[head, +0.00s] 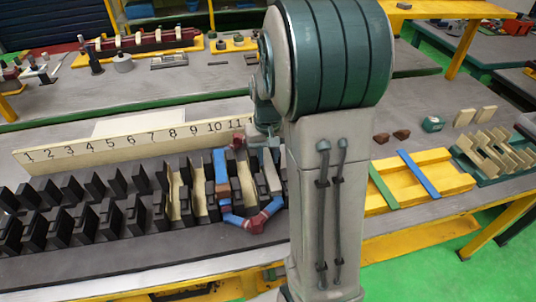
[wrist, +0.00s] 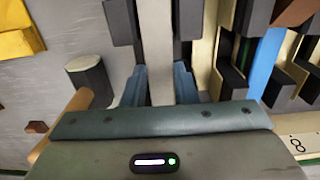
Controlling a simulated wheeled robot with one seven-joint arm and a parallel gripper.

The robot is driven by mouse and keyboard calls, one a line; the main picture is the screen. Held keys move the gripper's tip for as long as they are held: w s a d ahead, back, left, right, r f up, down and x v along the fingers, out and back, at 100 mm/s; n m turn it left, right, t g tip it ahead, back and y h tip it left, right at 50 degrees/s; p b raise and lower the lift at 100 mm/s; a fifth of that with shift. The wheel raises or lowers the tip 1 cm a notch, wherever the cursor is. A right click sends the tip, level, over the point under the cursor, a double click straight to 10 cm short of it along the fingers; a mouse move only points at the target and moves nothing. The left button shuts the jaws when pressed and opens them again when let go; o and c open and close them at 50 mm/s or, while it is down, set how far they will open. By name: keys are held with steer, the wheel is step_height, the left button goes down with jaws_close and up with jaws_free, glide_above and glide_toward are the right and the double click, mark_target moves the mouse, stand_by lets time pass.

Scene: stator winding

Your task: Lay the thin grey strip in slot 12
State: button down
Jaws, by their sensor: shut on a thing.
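The thin grey strip (wrist: 158,50) is between my gripper's two blue-grey fingers (wrist: 158,85) in the wrist view. It runs lengthwise between two dark stator teeth (wrist: 121,20), in line with the gap there. I cannot tell how deep it sits. In the head view the strip (head: 271,172) shows beside my arm, and my gripper (head: 268,148) is mostly hidden behind the arm. The number board (head: 130,143) reads 1 to 11; the label 12 is hidden by my arm.
A blue coil with brown-red bends (head: 222,172) lies in nearby slots, close left of my gripper. Cream liners (head: 172,190) stand in some slots. A yellow tray (head: 440,178) with a green and a blue strip is at right. A dark post (wrist: 88,82) stands near the gripper.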

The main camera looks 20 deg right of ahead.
mark_target(268, 162)
steer(key=shift+f+b, duration=0.5)
steer(key=shift+f, duration=0.25)
stand_by(0.8)
steer(key=c, duration=1.1)
jaws_free()
steer(key=shift+o, duration=0.2)
steer(key=shift+r, duration=0.3)
steer(key=shift+r+p, duration=0.4)
steer(key=shift+p, duration=0.1)
steer(key=shift+r, duration=0.2)
step_height(268, 162, up, 7)
steer(key=p, duration=0.5)
steer(key=shift+r+p, duration=0.2)
steer(key=shift+p, duration=0.2)
